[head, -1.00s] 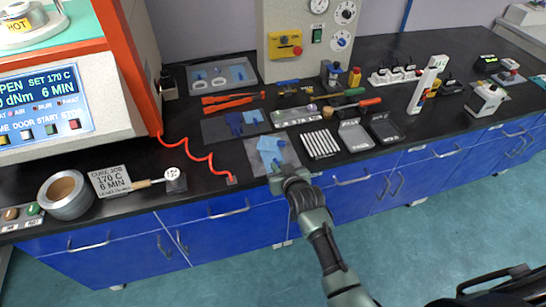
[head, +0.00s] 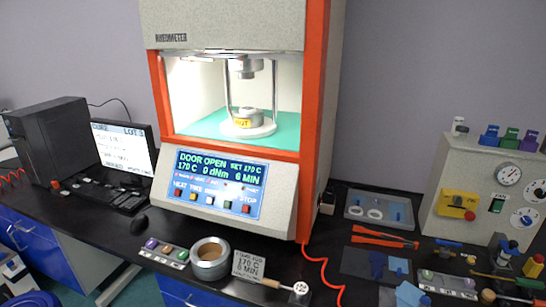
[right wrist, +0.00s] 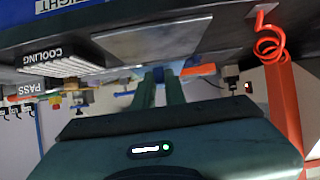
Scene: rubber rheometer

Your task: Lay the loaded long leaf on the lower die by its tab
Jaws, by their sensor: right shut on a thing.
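The lower die (head: 247,118), with a yellow HOT label, stands on a pale round base inside the open, lit rheometer chamber. The upper die (head: 243,68) hangs above it with a gap between. My right gripper (right wrist: 160,74) shows in the right wrist view, shut on a small blue piece at its tips, which I take to be the long leaf's tab. The rest of the leaf is hard to make out there. In the head view a light blue leaf piece (head: 410,294) shows at the bottom edge. My left gripper is in neither view.
The rheometer's orange frame (head: 315,120) borders the chamber opening. A metal ring pot (head: 209,262) and a sign (head: 248,264) stand before it. A red coiled cord (head: 318,268) lies to the right. The dark mat (head: 352,262) holds blue pieces.

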